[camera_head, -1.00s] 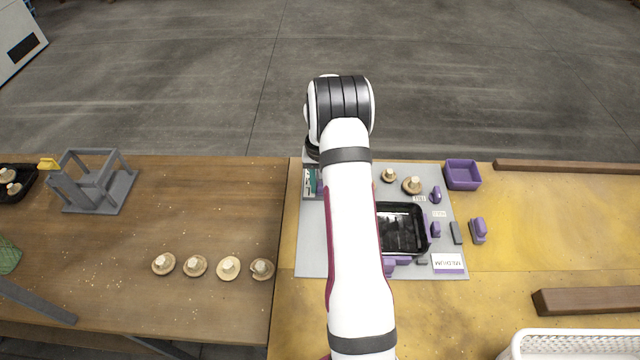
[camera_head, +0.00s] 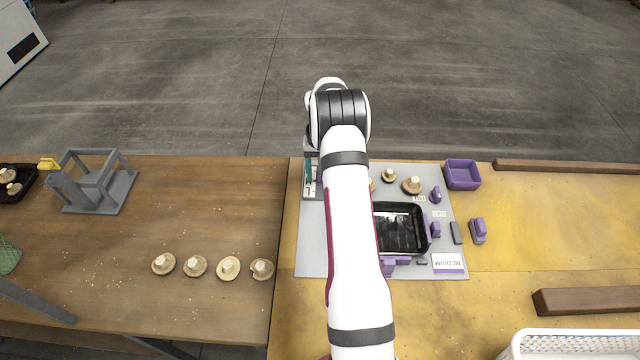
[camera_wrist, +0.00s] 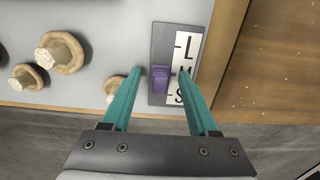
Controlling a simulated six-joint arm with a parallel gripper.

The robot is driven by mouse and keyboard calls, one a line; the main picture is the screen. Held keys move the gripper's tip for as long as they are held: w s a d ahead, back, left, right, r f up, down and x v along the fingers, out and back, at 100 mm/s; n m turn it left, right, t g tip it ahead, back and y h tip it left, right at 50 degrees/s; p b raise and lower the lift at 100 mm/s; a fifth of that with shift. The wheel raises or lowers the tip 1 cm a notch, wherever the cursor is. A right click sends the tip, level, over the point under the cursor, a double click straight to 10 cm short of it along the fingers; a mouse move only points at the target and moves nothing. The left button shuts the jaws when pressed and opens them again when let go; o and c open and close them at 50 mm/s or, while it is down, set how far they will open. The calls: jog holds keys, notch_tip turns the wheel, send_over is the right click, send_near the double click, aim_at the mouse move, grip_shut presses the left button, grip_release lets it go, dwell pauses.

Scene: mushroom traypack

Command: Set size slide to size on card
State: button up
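The size plate (camera_wrist: 163,35) is dark grey with a white strip lettered L, M and S in the wrist view. Its purple slide (camera_wrist: 160,79) sits beside the strip, about level with M and toward S. My gripper (camera_wrist: 160,72) is open, its teal fingers on either side of the slide with gaps showing. The right fingertip partly covers the letters. In the head view the size plate (camera_head: 309,192) shows at the board's far left corner, partly hidden by my arm. The card (camera_head: 448,263) with a purple edge appears to read MEDIUM, upside down.
A black tray (camera_head: 424,214) sits mid-board with purple pieces around it. Mushrooms (camera_head: 412,185) lie at the board's far side; one (camera_wrist: 113,88) is close to my left finger. A purple bin (camera_head: 462,174) stands to the right. Several mushrooms (camera_head: 229,268) lie on the left table.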

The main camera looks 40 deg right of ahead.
jog(key=shift+r, duration=2.25)
jog(key=shift+a+r, duration=0.15)
jog(key=shift+r, duration=0.05)
jog(key=s+a+r+n, duration=0.1)
jog(key=s+a+r, duration=0.3)
jog(key=a+r, duration=0.55)
jog(key=s+a+r+n, duration=0.1)
jog(key=s+a+r, duration=0.35)
jog(key=a, duration=0.75)
jog(key=s+a+r+y, duration=0.1)
jog(key=s+a, duration=0.5)
jog(key=s, duration=0.3)
jog(key=s+a+r+n, duration=0.1)
jog(key=s+a, duration=0.6)
jog(key=s, duration=0.2)
jog(key=shift+s+a+y, duration=0.15)
jog(key=shift+s+y, duration=0.2)
jog(key=shift+y, duration=0.05)
